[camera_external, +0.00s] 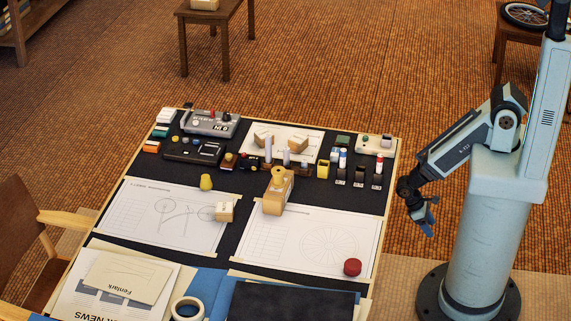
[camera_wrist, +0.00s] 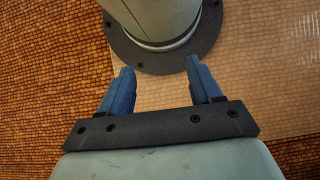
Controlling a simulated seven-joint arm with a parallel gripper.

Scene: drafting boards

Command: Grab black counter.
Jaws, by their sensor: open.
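My gripper (camera_external: 424,222) hangs in the air to the right of the drafting table, beside my base, with its fingers pointing down. In the wrist view its two blue fingers (camera_wrist: 159,68) stand apart with nothing between them. I cannot clearly make out a black counter in the external view; small dark items lie among the clutter at the table's back, too small to tell apart on the black mat (camera_external: 243,191). A round red counter (camera_external: 352,267) lies on the right drawing sheet. The wrist view shows only my base, a pale mat and the floor.
A yellow pawn-like piece (camera_external: 206,182), a small wooden block (camera_external: 225,211) and a larger wooden block (camera_external: 278,192) stand mid-table. Several boxes, bottles and a grey device (camera_external: 210,122) crowd the back. A chair (camera_external: 28,228) stands left.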

